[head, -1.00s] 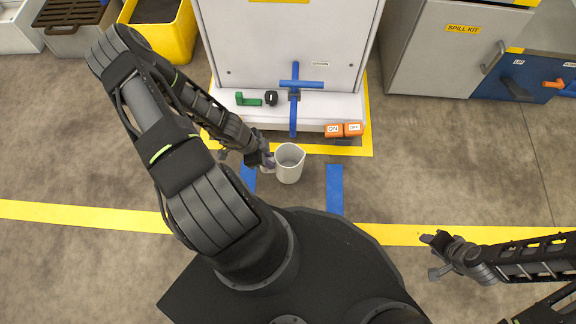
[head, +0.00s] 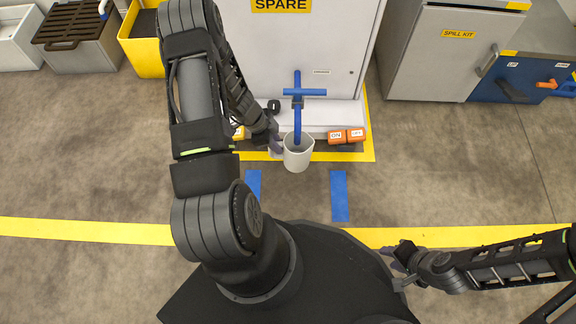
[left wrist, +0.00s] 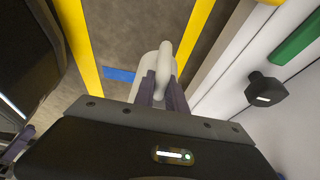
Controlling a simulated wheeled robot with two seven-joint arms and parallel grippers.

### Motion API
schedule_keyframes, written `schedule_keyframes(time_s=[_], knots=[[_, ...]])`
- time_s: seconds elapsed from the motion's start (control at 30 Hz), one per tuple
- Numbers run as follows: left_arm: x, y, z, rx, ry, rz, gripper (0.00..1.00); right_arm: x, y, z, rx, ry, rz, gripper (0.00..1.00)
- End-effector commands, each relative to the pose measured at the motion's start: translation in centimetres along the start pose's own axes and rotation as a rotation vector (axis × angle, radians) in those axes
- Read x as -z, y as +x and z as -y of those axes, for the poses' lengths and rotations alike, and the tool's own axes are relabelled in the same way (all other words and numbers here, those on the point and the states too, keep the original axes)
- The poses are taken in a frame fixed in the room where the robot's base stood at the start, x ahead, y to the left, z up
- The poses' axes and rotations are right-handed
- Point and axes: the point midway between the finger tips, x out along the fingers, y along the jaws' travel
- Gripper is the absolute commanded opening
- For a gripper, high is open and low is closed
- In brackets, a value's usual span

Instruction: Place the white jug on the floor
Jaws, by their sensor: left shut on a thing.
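The white jug (head: 298,158) is in the head view, just in front of the cabinet base. My left gripper (head: 276,146) is at the jug's left side, shut on it. In the left wrist view the gripper fingers (left wrist: 163,90) close around the jug's pale handle (left wrist: 163,60). The jug looks upright, and I cannot tell whether it touches the floor (head: 440,170). My right gripper (head: 398,264) is low on the right, away from the jug; its finger opening is too small to tell.
A grey cabinet marked SPARE (head: 290,50) stands behind the jug, with a blue cross-shaped handle (head: 298,92) and orange ON and OFF blocks (head: 346,136). Blue strips (head: 339,195) and a yellow line (head: 90,229) mark the floor. The spill kit cabinet (head: 440,55) stands at right.

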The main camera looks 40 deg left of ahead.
Motion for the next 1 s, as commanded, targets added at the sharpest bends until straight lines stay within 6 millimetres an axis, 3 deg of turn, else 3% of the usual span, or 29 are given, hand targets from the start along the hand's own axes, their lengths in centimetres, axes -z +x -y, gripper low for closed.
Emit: schedule_keyframes(time_s=[0.1,0.23,0.63,0.9,1.0], knots=[[-1.0,2.5,-0.1,-0.003,0.0,0.0,0.0,0.0,1.3,-0.4,0.0,0.001,-0.004,0.36],[-1.8,4.4,-0.1,-0.002,-0.001,0.0,0.0,0.1,2.0,-0.6,0.0,0.001,-0.008,0.36],[-2.1,4.9,-0.1,-0.002,0.0,0.0,0.0,0.2,2.1,-0.7,0.0,0.001,-0.011,0.36],[-3.4,8.1,-0.1,-0.002,0.001,0.0,0.0,0.3,3.7,-1.1,0.0,0.002,-0.018,0.36],[-3.4,8.3,-0.1,-0.001,0.0,0.0,0.0,0.4,3.6,-1.1,0.0,0.002,-0.02,0.36]])
